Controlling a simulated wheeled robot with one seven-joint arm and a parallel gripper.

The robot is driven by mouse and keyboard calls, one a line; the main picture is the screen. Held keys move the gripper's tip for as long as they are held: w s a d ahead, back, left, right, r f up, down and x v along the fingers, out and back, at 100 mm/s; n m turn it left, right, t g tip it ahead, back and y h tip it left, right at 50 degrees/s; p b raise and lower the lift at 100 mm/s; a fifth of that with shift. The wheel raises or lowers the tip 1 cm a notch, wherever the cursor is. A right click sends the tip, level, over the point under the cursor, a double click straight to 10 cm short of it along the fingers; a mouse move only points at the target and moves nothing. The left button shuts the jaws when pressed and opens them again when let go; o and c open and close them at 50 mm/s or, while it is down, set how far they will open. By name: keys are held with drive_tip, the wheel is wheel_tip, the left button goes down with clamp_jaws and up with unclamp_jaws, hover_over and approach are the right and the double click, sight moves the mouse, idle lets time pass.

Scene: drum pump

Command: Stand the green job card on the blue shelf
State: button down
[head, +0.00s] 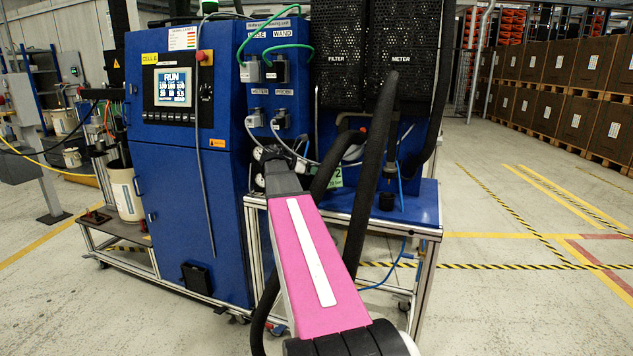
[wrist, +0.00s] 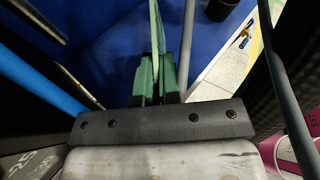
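The green job card (head: 336,177) shows in the head view above the blue shelf (head: 420,205), partly behind a black hose, with a large 2 on it. In the wrist view the card (wrist: 154,28) is a thin upright green strip, seen edge-on. My gripper (wrist: 158,75) has its two green-looking fingers close together on either side of this strip, so it looks shut on the card. The blue shelf (wrist: 112,35) lies beyond the fingers. I cannot tell whether the card's lower edge touches the shelf. In the head view my arm and the hoses hide the fingers.
A small black cup (head: 386,197) stands on the shelf, right of the card. Dark hoses (head: 366,170) hang in front of the shelf. The blue cabinet (head: 185,200) stands to the left. Black mesh panels (head: 400,50) rise behind. Floor to the right is clear.

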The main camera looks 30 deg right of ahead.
drive_tip(key=shift+w+d+f, duration=0.1)
drive_tip(key=shift+d+f, duration=0.05)
drive_tip(key=shift+f, duration=1.8)
drive_tip(key=shift+f, duration=0.1)
drive_tip(key=c, duration=1.3)
unclamp_jaws()
